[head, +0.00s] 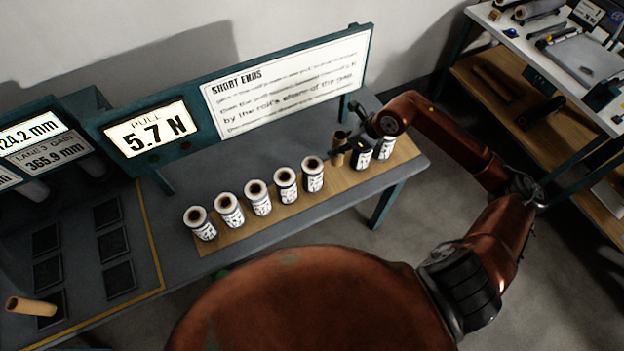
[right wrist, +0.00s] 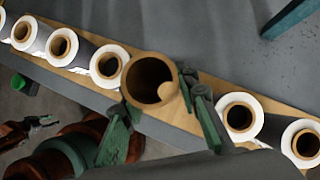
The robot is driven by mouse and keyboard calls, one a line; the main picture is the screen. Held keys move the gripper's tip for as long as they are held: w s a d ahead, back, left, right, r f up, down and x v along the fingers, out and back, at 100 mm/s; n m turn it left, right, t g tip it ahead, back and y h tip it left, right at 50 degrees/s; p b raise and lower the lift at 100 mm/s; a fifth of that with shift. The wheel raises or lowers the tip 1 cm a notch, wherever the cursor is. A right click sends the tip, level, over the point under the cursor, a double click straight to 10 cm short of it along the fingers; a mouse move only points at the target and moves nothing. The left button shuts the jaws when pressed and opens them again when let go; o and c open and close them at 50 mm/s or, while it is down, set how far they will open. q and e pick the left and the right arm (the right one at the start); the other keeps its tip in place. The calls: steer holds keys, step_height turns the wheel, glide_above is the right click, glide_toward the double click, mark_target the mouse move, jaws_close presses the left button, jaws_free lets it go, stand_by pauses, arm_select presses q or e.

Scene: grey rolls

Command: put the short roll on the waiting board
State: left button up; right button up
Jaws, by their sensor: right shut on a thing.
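My right gripper (head: 353,149) is shut on a brown, open-topped short roll (head: 339,156), which is upright. In the right wrist view the short roll (right wrist: 151,80) sits between the gripper's green-grey fingers (right wrist: 163,118). It is over the long wooden board (head: 262,215), in a gap in the row of labelled rolls. Whether its base touches the board is hidden. The board also shows in the right wrist view (right wrist: 72,77). A small dark gripper, apparently my left (right wrist: 42,122), shows at the lower left of that view, too small to read. It is not seen in the head view.
Several labelled rolls (head: 258,198) stand left of the gap; two dark-sided rolls (head: 385,148) stand right of it. A tan tube (head: 30,306) lies at the lower left. Behind are a sign (head: 287,84) and a display reading 5.7 N (head: 151,134). A cluttered bench (head: 570,50) is at right.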

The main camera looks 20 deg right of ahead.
mark_target(336, 162)
steer(key=shift+w+f, duration=0.1)
steer(key=shift+f, duration=0.05)
step_height(336, 162, down, 10)
steer(key=shift+r, duration=0.25)
steer(key=shift+f, duration=0.1)
steer(key=o, duration=1.1)
steer(key=shift+v, duration=6.1)
steer(key=shift+a, duration=0.15)
